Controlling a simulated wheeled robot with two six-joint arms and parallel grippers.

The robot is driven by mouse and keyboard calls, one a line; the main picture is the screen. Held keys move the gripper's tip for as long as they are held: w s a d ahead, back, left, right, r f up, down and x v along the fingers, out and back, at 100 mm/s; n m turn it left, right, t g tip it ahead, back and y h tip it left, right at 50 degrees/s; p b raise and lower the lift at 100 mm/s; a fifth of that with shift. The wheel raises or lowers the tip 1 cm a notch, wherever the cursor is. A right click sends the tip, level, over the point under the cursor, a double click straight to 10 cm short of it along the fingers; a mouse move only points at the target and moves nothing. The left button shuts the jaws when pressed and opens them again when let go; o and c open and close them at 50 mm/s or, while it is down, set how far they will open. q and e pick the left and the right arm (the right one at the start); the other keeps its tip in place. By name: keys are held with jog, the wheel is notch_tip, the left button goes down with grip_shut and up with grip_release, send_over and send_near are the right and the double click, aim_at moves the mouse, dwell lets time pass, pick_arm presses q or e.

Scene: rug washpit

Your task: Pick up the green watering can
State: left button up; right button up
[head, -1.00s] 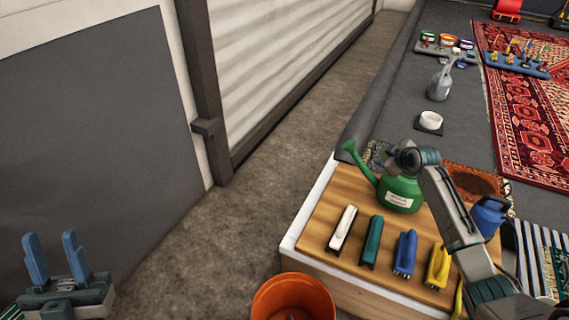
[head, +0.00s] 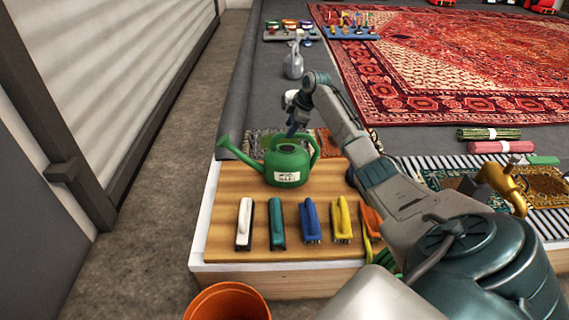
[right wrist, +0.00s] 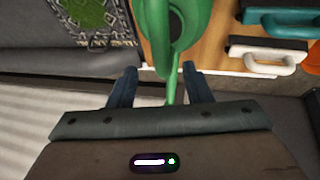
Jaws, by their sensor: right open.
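The green watering can (head: 287,166) stands upright on the wooden board (head: 225,187), its spout pointing left and its handle to the right, with a white label on its front. My right gripper (head: 294,130) shows just above and behind the can in the head view, partly hidden by my own wrist. In the right wrist view the gripper (right wrist: 160,88) is open, and the can's green body (right wrist: 150,25) lies ahead of it. A thin green part runs between the two fingers; I cannot tell whether they touch it. My left gripper is out of view.
White (head: 244,223), teal (head: 277,224), blue (head: 310,220), yellow (head: 341,219) and orange (head: 371,222) brushes line the board's front. An orange bucket (head: 228,303) stands below. Left floor is clear.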

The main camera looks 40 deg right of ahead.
jog(key=b+x, duration=0.1)
jog(key=x, duration=0.4)
jog(key=shift+s+f+b, duration=0.1)
jog(key=shift+b, duration=0.3)
grip_shut()
